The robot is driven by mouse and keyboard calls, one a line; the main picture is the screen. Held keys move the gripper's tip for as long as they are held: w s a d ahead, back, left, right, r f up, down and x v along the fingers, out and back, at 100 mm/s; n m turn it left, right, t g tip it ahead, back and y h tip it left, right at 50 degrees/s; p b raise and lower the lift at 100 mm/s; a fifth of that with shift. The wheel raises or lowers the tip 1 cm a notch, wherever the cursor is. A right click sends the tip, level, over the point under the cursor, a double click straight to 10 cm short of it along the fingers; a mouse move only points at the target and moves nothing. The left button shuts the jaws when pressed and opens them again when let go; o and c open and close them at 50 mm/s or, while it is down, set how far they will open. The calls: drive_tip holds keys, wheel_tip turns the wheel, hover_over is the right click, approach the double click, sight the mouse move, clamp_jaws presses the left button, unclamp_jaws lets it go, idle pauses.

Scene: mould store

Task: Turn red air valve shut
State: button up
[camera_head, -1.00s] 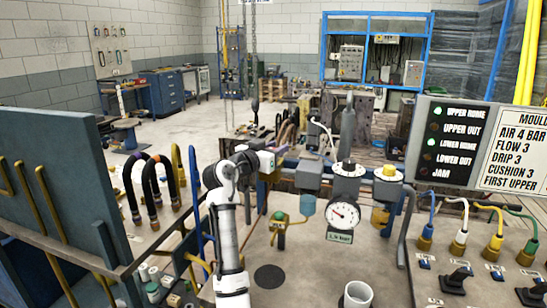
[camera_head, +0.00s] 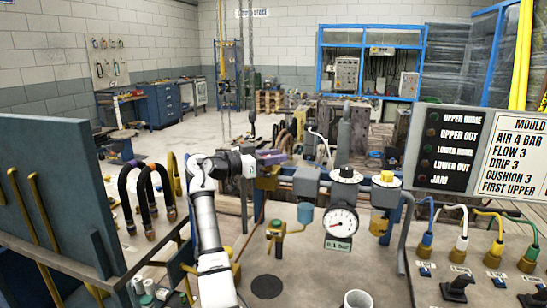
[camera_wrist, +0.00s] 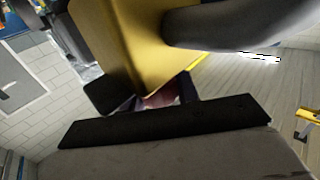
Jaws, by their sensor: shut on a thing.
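My gripper (camera_head: 262,164) is at the left end of the air line, by the brass valve body (camera_head: 267,180). In the wrist view my gripper (camera_wrist: 150,97) is shut on a small dull-red piece, the red air valve's handle (camera_wrist: 160,99), mostly hidden between the dark fingers. The brass body (camera_wrist: 125,40) and a grey pipe (camera_wrist: 235,25) fill the top of that view. The pressure gauge (camera_head: 341,222) hangs right of the valve, its display reading about 0.1 bar.
The status panel (camera_head: 450,145) shows no lit lamps. Curved hoses (camera_head: 146,195) stand at left. Coloured hose fittings (camera_head: 461,243) and black levers (camera_head: 457,288) stand at right. A cup (camera_head: 357,299) is at the front.

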drive_tip(key=shift+f, duration=0.1)
drive_tip(key=o, duration=1)
drive_tip(key=b+v, duration=0.3)
drive_tip(key=v, duration=1)
drive_tip(key=shift+s+a, duration=0.25)
drive_tip(key=shift+a, duration=0.05)
